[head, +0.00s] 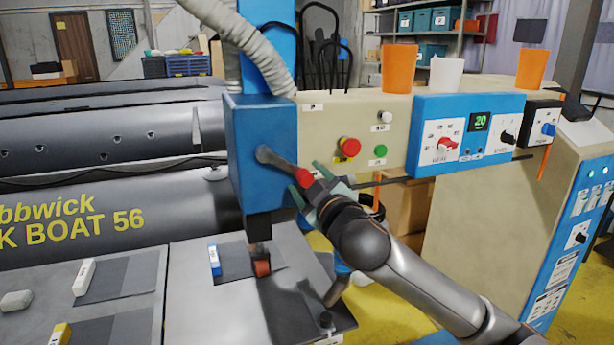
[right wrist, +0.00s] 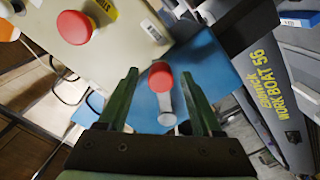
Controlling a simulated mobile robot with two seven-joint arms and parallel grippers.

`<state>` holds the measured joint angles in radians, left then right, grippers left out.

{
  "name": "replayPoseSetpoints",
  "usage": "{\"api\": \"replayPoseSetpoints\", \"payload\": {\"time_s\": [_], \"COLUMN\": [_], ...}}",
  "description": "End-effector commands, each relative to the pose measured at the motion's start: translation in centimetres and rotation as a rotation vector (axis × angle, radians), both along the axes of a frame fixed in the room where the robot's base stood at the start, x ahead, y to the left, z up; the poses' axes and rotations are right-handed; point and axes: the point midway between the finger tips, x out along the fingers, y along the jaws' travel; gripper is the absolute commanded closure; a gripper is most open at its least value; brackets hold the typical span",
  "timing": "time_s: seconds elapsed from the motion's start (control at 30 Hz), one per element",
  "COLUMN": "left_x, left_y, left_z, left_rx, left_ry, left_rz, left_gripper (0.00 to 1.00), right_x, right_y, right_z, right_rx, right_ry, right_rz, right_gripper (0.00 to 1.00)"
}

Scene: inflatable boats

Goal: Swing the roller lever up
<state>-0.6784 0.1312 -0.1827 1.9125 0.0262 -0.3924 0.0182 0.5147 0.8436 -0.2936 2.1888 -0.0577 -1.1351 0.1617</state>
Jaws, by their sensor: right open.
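The roller lever (head: 283,165) is a grey arm on the side of a blue housing (head: 262,120). It slants down to the right from its pivot and ends in a red knob (head: 303,176). My right gripper (head: 309,183) is open at the knob, its green fingers on either side of it. In the right wrist view the red knob (right wrist: 160,77) shows between the fingertips, with a gap to each finger; contact is not visible. The orange roller (head: 262,268) is below the housing, near the grey worktable. My left gripper is not in view.
A beige control panel (head: 330,120) with a red stop button (head: 349,147) and green button (head: 380,151) is just above my right gripper. Orange cups (head: 399,68) stand on top. A dark inflatable boat (head: 110,210) fills the left; patches lie on the worktable (head: 190,315).

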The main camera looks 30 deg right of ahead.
Motion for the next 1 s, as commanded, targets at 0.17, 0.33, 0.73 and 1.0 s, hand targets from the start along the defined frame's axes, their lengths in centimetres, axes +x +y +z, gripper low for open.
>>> {"api": "replayPoseSetpoints", "payload": {"time_s": [0.17,0.33,0.73,1.0], "left_x": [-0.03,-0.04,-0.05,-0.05], "left_y": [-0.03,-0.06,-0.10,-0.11], "left_z": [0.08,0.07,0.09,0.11], "left_rx": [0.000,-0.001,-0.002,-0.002], "left_ry": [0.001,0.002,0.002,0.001], "left_rz": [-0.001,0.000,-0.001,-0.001], "left_gripper": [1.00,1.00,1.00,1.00], "right_x": [0.49,0.48,0.46,0.45], "right_y": [-0.06,-0.06,-0.07,-0.07], "right_z": [-0.04,-0.05,-0.03,-0.03], "right_rx": [0.000,0.000,0.000,0.000], "right_ry": [0.000,0.000,0.001,0.001], "right_rz": [0.001,0.001,0.001,0.001], "right_gripper": [0.33,0.33,0.75,1.00]}}
